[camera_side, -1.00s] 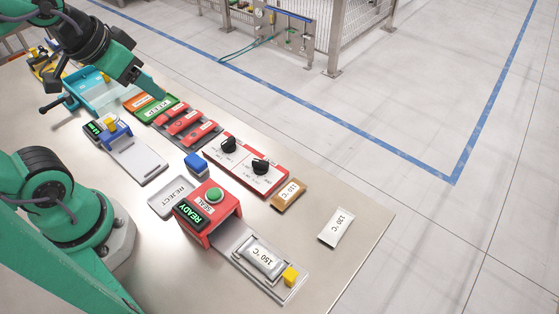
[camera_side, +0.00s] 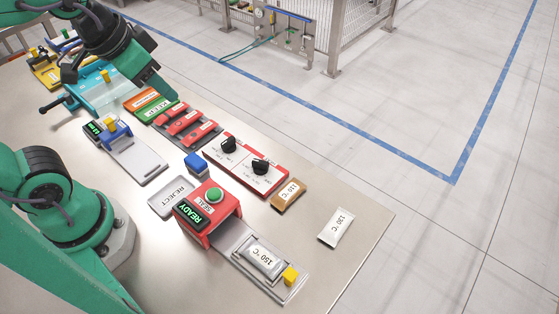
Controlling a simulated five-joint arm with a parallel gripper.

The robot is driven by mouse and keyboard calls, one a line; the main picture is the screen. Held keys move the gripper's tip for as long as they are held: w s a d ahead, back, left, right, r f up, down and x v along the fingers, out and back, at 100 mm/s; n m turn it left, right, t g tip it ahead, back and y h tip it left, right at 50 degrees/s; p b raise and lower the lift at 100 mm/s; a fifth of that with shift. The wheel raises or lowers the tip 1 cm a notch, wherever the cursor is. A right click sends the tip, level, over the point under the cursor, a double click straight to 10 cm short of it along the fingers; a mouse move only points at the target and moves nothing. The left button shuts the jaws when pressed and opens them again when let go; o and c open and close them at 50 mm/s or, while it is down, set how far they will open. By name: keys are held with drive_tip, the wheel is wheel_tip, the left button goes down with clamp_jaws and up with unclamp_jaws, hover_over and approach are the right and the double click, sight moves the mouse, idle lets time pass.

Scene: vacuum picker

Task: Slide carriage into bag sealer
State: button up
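The bag sealer (camera_side: 222,232) is a red box with a green READY display and a round green button marked SEAL on top. A metal carriage (camera_side: 243,264) sits on a track out in front of the sealer, at its lower right. A silver bag (camera_side: 264,258) labelled 150 °C lies on the carriage. A yellow knob (camera_side: 290,276) stands at the outer end. My gripper (camera_side: 168,95) is at the upper left, above the table near the red switches, well away from the carriage. Its finger gap does not show.
A REJECT tray (camera_side: 162,205) and blue block (camera_side: 196,162) are beside the sealer. A red panel (camera_side: 262,183) with two black knobs, a brown bag (camera_side: 289,194) and a white bag (camera_side: 335,228) lie to the right. Red switches (camera_side: 185,122) stand below my gripper. The table's right corner is clear.

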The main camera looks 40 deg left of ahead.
drive_tip(key=w+d+f+m+g, duration=0.2)
drive_tip(key=w+d+m, duration=0.15)
drive_tip(key=d, duration=0.45)
drive_tip(key=m+g, duration=0.3)
drive_tip(key=m, duration=1)
hover_over(290, 275)
drive_tip(key=shift+n+y, duration=0.25)
drive_tip(key=shift+y, duration=0.05)
drive_tip(key=f, duration=1.2)
drive_tip(key=shift+w+a, duration=0.25)
drive_tip(key=shift+s+d+f, duration=0.25)
drive_tip(key=shift+s+d, duration=0.05)
drive_tip(key=shift+d, duration=0.05)
drive_tip(key=shift+f, duration=3.9)
drive_tip(key=shift+a, duration=0.1)
clamp_jaws()
